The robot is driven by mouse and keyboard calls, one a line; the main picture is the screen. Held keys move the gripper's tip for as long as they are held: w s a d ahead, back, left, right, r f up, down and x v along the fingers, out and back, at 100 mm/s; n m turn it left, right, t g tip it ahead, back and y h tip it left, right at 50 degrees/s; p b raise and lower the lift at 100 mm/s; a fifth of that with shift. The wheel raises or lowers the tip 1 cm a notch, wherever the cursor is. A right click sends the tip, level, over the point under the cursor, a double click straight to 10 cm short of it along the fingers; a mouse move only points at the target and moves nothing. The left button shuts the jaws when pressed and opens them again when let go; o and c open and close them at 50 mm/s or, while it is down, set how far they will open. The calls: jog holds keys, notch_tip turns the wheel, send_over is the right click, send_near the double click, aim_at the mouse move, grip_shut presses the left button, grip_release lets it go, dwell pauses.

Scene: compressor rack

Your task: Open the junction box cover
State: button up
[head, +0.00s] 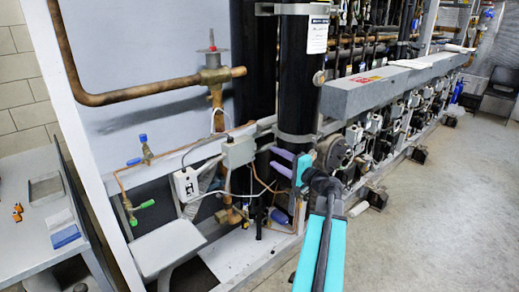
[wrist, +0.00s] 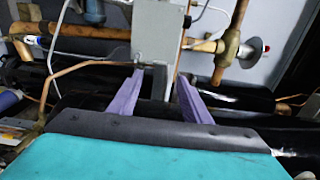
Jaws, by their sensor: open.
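A small grey box (head: 238,152), which looks like the junction box, is fixed to the rack frame left of my gripper (head: 273,160) in the head view. Its face looks closed; I cannot make out the cover's edge or a latch. The box (wrist: 157,32) also shows at the top middle of the wrist view, just beyond my fingertips. My gripper (wrist: 160,76) is open, with its two purple fingers apart and nothing held between them. The fingertips point at the box; whether they touch it is unclear.
A white switch box (head: 187,184) hangs at lower left of the grey box, with thin copper lines and cables around both. A thick black cylinder (head: 300,80) stands close behind my gripper. A valve (wrist: 232,45) is right of the box in the wrist view. The floor (head: 425,220) at right is clear.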

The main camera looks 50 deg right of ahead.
aim_at(256, 147)
jog(key=w+p, duration=0.2)
jog(key=w, duration=0.8)
jog(key=shift+d, duration=0.45)
jog(key=shift+w, duration=0.1)
grip_shut()
jog(key=shift+a, duration=0.15)
